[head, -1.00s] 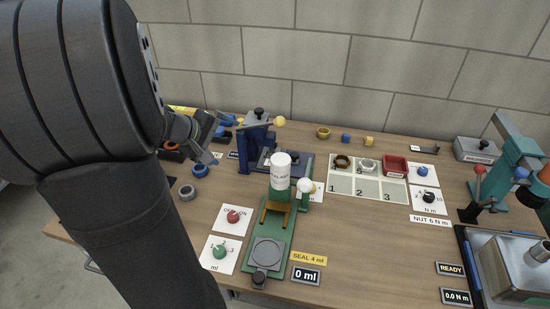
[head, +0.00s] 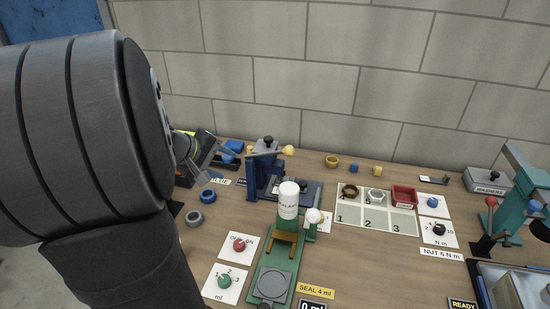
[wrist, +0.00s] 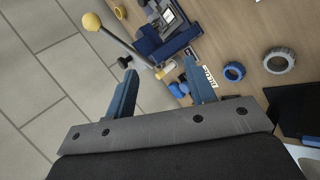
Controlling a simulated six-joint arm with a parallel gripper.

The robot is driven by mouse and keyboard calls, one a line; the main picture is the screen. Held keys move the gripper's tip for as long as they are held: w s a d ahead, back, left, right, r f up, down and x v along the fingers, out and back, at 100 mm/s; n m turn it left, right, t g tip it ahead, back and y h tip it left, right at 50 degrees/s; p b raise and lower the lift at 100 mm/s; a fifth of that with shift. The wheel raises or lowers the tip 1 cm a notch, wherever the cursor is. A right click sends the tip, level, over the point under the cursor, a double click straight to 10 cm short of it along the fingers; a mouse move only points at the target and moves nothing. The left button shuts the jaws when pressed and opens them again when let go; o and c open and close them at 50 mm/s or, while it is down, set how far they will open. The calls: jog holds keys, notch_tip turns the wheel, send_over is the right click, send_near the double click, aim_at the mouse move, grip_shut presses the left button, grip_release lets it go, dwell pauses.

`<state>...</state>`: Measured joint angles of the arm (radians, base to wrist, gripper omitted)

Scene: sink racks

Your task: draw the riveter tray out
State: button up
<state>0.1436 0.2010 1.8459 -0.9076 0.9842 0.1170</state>
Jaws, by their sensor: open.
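The riveter looks like the dark blue press (head: 264,176) with a yellow ball-ended lever, standing behind the white bottle in the head view. Its dark base (head: 312,190) reaches out to the right; a separate tray edge is hard to make out. In the wrist view the blue press (wrist: 150,40) is at the top, beyond the fingers, with its yellow lever ball (wrist: 91,21) at upper left. My gripper (head: 222,162) is left of the press in the head view, apart from it. The wrist view shows my gripper (wrist: 163,88) open, nothing between its fingers.
Blue (head: 208,196) and grey (head: 194,218) rings lie left of the press. A white bottle (head: 288,200) stands on a green stand in front. A numbered parts board (head: 376,221) is at right. The block wall (head: 300,80) stands behind the bench.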

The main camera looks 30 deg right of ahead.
jog(key=w+d+m+g+y, duration=0.1)
jog(key=w+d+m+y, duration=0.2)
jog(key=d, duration=0.7)
jog(key=w+d+m+g+y, duration=0.15)
jog(key=d+m, duration=0.25)
jog(key=d, duration=0.6)
jog(key=m+y, duration=0.2)
jog(key=y, duration=0.2)
send_near(303, 183)
jog(key=shift+t, duration=0.25)
notch_tip(303, 183, down, 8)
jog(key=shift+s+d+f, duration=0.15)
